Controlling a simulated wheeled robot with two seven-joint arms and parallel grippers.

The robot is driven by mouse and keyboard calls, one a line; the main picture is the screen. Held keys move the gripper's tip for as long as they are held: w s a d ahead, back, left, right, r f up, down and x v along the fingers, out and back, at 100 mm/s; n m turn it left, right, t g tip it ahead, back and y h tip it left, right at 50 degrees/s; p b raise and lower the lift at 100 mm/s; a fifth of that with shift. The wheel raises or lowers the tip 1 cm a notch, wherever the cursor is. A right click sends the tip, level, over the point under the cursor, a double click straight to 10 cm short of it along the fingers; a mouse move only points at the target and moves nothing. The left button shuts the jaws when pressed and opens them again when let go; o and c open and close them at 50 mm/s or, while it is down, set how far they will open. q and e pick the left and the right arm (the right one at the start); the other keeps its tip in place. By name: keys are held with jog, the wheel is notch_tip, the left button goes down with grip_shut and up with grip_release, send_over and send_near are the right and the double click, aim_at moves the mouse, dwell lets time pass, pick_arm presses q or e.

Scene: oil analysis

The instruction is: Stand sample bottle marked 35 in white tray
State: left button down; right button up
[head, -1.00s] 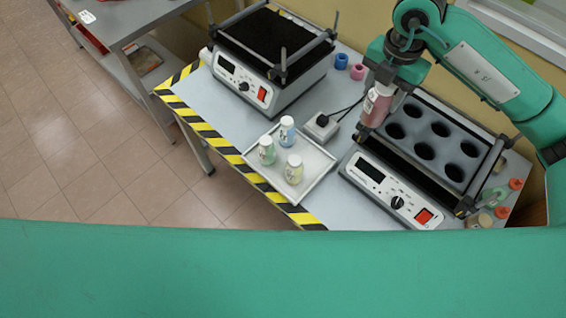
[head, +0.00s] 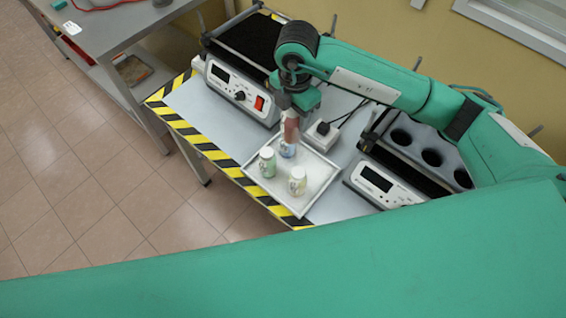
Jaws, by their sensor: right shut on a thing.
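My right gripper (head: 290,104) is shut on a bottle with red-pink contents (head: 291,130), held upright over the back of the white tray (head: 320,172). I cannot read the number on it. In the tray stand a green bottle (head: 267,163) on the left and a pale yellow bottle (head: 297,182) at the front. A blue bottle (head: 287,151) stands at the back, mostly hidden behind the held bottle. I cannot tell the gap between these two. My left gripper is not in view.
A shaker with a black top (head: 238,90) stands behind the tray on the left. A second shaker with a holed rack (head: 385,188) is at the right, partly covered by my arm. A white power socket (head: 322,135) with black cables sits behind the tray. The tray's right part is bare.

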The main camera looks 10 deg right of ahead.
notch_tip(320, 180, down, 18)
jog(key=p, duration=0.4)
jog(key=shift+s+d+f, duration=0.1)
jog(key=shift+f, duration=0.4)
jog(key=shift+f, duration=0.1)
jog(key=shift+f, duration=0.15)
jog(key=o, duration=1.1)
